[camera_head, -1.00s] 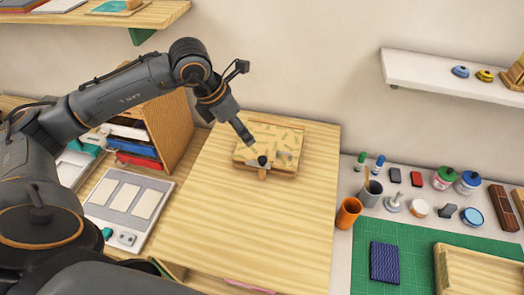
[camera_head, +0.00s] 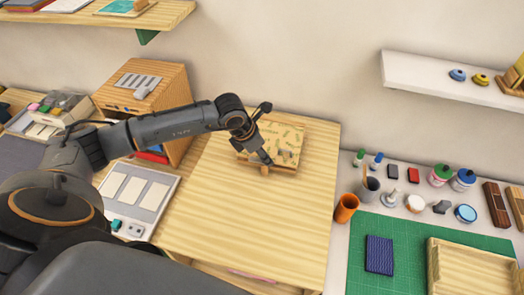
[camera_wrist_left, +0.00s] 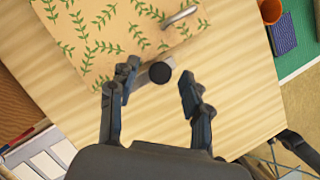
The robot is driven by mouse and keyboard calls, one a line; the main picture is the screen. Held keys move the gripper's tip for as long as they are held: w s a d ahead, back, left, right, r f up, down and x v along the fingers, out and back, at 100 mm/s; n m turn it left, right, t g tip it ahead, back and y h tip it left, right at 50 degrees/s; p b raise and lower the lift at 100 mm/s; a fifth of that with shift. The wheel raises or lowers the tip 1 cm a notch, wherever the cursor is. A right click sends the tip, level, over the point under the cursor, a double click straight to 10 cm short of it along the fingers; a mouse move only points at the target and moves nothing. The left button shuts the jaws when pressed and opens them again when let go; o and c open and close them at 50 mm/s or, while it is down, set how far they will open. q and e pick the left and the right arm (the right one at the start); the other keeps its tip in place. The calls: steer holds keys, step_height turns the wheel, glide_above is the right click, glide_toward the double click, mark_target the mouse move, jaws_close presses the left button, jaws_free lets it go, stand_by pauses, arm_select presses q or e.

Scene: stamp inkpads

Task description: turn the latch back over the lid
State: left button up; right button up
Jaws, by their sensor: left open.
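The box lid (camera_head: 288,135), cream with a green leaf pattern, lies flat on the wooden table; it also shows in the left wrist view (camera_wrist_left: 90,35). A grey metal handle (camera_wrist_left: 180,15) is on the lid. A round black knob (camera_wrist_left: 160,72) belonging to the latch sits by the lid's near edge.
The tabletop (camera_head: 220,220) around the box is mostly clear. An orange cup (camera_head: 346,208) and a green mat (camera_head: 400,225) are on the right. A wooden cabinet (camera_head: 180,80) stands left, behind my arm. A white shelf (camera_head: 430,75) is on the wall.

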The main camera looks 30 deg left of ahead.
arm_select(q)
jaws_close()
steer(key=shift+f+m+b, duration=0.2)
steer(key=shift+m+b, duration=0.2)
steer(key=shift+b, duration=0.4)
steer(key=m+g+b, duration=0.1)
steer(key=m+b, duration=0.3)
steer(key=m+g+h+b, duration=0.1)
steer(key=m+b, duration=0.3)
steer(key=b, duration=0.1)
steer(key=w+m+g+h+b, duration=0.1)
steer(key=m+g+b, duration=0.1)
steer(key=m+b, duration=0.2)
steer(key=shift+a+b, duration=0.15)
steer(key=shift+b, duration=0.6)
steer(key=m+g+b, duration=0.1)
steer(key=m, duration=0.1)
steer(key=shift+m+b, duration=0.3)
steer(key=shift+b, duration=0.1)
steer(key=shift+w+r+m+g+b, duration=0.15)
steer(key=shift+m+g+b, duration=0.35)
steer(key=shift+m+b, duration=0.5)
steer(key=shift+m, duration=0.4)
